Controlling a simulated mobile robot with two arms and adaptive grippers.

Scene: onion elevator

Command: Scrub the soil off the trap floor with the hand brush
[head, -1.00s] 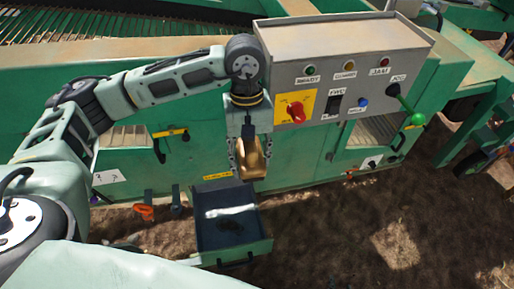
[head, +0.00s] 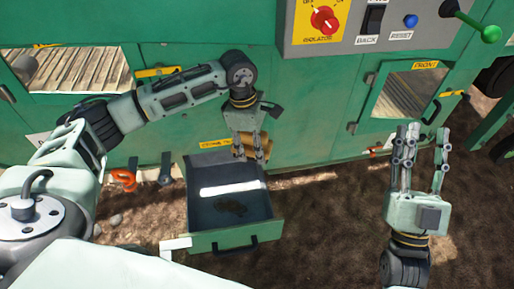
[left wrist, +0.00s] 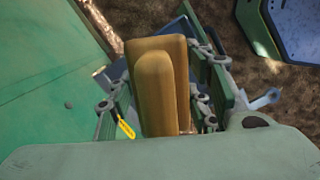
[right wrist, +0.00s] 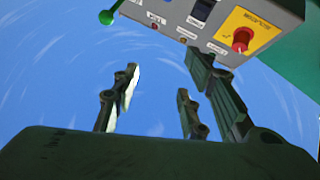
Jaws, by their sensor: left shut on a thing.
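The trap (head: 203,222) is an open drawer with a dark blue-grey inside and a green front with a dark handle. A dark patch of soil (head: 232,208) lies on its floor, with a bright strip of light behind it. My left gripper (head: 252,150) is shut on the wooden hand brush (head: 241,144), above the drawer's back edge. In the left wrist view the tan brush (left wrist: 157,85) sits between the fingers; its bristles are hidden. My right gripper (head: 420,145) is open and empty, fingers up, right of the drawer; its fingers also show in the right wrist view (right wrist: 155,100).
The green machine wall rises behind the drawer, with a grey control panel (head: 345,40) carrying a red isolator knob (head: 324,19). An orange-handled tool (head: 123,179) and a dark tool (head: 165,170) hang left of the drawer. Bare soil ground lies to the right.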

